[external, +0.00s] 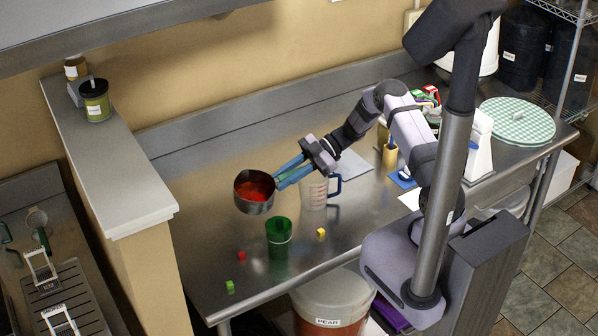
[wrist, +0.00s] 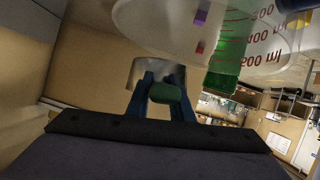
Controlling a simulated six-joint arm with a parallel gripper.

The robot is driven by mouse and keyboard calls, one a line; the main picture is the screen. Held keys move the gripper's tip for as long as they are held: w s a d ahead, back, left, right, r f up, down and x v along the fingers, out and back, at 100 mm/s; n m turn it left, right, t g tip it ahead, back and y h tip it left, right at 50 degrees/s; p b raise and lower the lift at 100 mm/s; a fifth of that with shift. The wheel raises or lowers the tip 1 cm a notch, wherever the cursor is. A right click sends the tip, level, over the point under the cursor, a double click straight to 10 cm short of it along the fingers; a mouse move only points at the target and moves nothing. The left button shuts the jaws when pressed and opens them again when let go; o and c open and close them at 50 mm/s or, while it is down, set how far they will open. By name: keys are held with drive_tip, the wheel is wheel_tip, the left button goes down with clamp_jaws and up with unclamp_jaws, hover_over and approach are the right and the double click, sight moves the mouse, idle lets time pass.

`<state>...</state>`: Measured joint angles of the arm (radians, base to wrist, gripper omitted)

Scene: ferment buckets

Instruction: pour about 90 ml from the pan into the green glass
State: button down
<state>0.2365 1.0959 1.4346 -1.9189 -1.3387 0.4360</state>
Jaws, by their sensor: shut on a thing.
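The pan (external: 241,203) is a small metal pan with red contents. It is held up above the counter, behind and to the left of the green glass (external: 279,240) in the external view. My gripper (external: 287,173) has blue fingers shut on the pan's handle. In the wrist view the green handle end (wrist: 166,93) sits between my fingers, with part of the pan's grey wall beyond. The green glass stands upright on the counter, apart from the pan. It also shows in the wrist view (wrist: 227,55), partly through the clear jug. Its contents are hard to make out.
A clear measuring jug (external: 314,196) with a blue handle stands just right of the glass, below my gripper. Small yellow (external: 321,232), red (external: 241,256) and green (external: 230,287) cubes lie around the glass. The counter's left back is clear.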

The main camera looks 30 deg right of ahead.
sight(274, 192)
drive_tip(key=shift+s+r+n+t, duration=0.15)
drive_tip(key=shift+s+n+t, duration=0.55)
drive_tip(key=shift+s+n, duration=0.45)
drive_tip(key=shift+s+r, duration=0.25)
drive_tip(key=shift+s, duration=0.3)
drive_tip(key=shift+s+r+n+t, duration=0.4)
drive_tip(key=shift+s+r+n, duration=0.05)
drive_tip(key=shift+s+r, duration=0.1)
drive_tip(key=shift+s+r, duration=0.1)
drive_tip(key=shift+s, duration=0.3)
drive_tip(key=shift+s+a+r, duration=0.1)
drive_tip(key=shift+s+r, duration=0.15)
drive_tip(key=shift+s+r+n+t, duration=0.3)
drive_tip(key=shift+s+r+n, duration=0.05)
drive_tip(key=shift+n, duration=0.05)
idle(0.5)
drive_tip(key=shift+w+r+y, duration=0.1)
drive_tip(key=shift+y, duration=0.2)
idle(0.3)
